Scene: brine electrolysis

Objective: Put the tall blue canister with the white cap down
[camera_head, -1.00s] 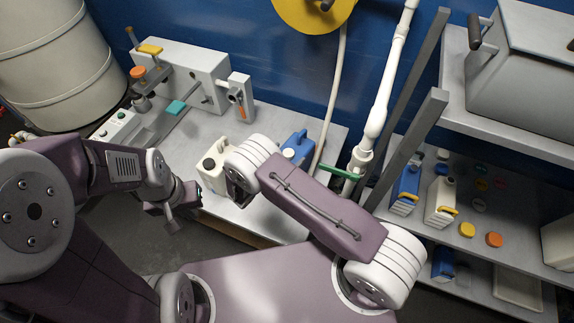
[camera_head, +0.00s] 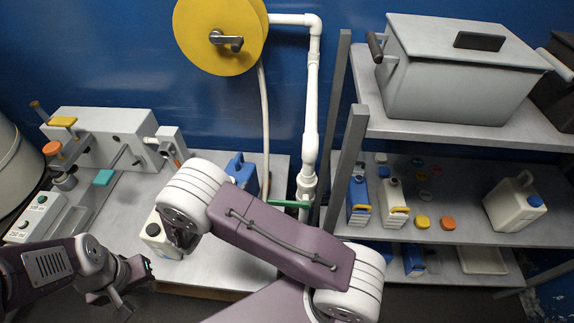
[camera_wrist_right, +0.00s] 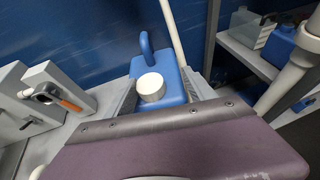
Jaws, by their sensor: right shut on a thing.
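The blue canister with the white cap (camera_wrist_right: 152,88) is upright or nearly so, just beyond my right gripper's purple body (camera_wrist_right: 180,145) in the right wrist view. In the head view the blue canister (camera_head: 241,170) shows at the bench, behind my right arm, which covers its lower part.
A white canister (camera_head: 153,232) stands on the bench (camera_head: 225,255), partly behind my right wrist. A white pipe (camera_head: 311,110) with a green handle (camera_head: 288,203) rises right of the blue canister. A grey clamp device (camera_head: 115,135) is at left. Shelves (camera_head: 455,185) with small canisters are at right.

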